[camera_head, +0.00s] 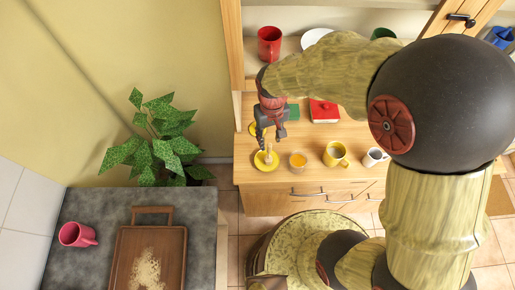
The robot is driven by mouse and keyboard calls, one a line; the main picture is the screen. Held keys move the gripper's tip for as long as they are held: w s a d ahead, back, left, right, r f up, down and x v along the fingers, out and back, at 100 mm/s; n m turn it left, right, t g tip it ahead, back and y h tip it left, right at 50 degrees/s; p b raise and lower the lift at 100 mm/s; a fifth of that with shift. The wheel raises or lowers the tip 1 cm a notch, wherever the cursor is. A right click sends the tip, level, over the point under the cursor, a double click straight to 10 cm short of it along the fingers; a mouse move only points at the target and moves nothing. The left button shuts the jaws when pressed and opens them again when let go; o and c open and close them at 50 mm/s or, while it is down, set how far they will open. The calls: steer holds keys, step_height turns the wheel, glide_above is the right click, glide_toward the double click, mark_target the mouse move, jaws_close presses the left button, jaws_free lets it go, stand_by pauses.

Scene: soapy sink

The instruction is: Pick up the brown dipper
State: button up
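A small light-brown dipper (269,154) stands out from a yellow saucer (261,165) on the wooden counter. It is small in the picture, and its lower end is hard to make out. My gripper (270,138) points down just above the saucer, with its fingertips close to the dipper's upper part. The two dark fingers are apart, and nothing shows held between them. I cannot tell whether a finger touches the dipper.
A glass of orange liquid (298,161), a yellow mug (335,154) and a white cup (374,157) stand right of the saucer. A red box (323,111) and a green item (293,112) lie behind. A shelf with a red mug (270,42) is above.

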mark_target(270, 144)
steer(key=shift+w+f, duration=0.3)
steer(key=shift+f, duration=0.55)
steer(key=f, duration=0.5)
steer(key=shift+s+d, duration=0.15)
steer(key=shift+s, duration=0.05)
steer(key=shift+f, duration=0.4)
steer(key=shift+c, duration=1.2)
jaws_close()
